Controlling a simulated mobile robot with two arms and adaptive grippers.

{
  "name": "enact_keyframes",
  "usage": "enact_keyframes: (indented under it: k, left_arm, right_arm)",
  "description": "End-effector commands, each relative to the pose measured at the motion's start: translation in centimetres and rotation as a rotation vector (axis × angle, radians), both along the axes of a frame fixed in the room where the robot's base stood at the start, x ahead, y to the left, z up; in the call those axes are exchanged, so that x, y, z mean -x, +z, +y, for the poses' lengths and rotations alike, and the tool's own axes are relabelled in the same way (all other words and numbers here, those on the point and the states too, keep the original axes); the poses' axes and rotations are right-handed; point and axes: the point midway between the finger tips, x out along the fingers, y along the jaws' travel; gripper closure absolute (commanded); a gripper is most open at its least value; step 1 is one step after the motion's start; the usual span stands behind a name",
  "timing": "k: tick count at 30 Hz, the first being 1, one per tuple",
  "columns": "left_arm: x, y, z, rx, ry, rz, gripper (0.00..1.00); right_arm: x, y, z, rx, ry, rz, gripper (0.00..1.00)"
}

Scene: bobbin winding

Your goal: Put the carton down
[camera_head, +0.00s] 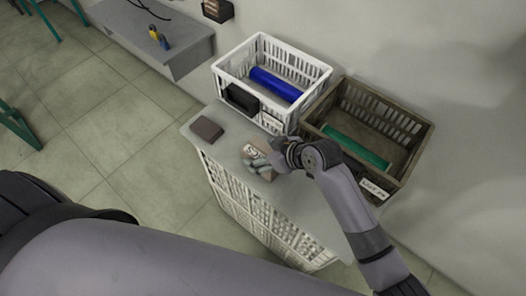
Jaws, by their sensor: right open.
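A small tan carton (254,151) with dark marks on its face is on the grey top of the white slatted stand (318,214), near its left part. My right gripper (259,163) is at the carton, with its fingers over the near side of it. The gripper is open; whether a finger touches the carton I cannot tell. The gripper and wrist hide part of the carton. A large grey arm part of mine crosses the lower left. My left gripper is not in view.
A white crate (226,84) with a blue roll (275,84) and a brown crate (411,119) with a green roll (357,147) stand behind. A dark brown block (206,129) lies left of the carton. A grey wall shelf (180,52) is at upper left.

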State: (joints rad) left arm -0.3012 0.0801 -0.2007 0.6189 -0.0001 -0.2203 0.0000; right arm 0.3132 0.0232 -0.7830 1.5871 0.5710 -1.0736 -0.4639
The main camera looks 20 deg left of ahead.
Motion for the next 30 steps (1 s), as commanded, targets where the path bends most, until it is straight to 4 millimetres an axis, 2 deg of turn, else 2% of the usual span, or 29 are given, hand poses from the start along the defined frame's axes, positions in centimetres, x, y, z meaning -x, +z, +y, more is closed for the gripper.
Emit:
enact_keyframes:
  k: [8,21,30]
  left_arm:
    - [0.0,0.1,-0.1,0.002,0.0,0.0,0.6]
    - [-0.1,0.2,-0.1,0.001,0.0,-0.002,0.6]
    - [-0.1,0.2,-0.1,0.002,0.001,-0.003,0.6]
  right_arm:
    - [0.0,0.6,-0.3,0.0,-0.001,-0.002,0.29]
    - [2.2,6.6,-6.0,0.0,0.001,-0.004,0.29]
    - [2.9,8.7,-7.9,0.0,0.001,-0.002,0.29]
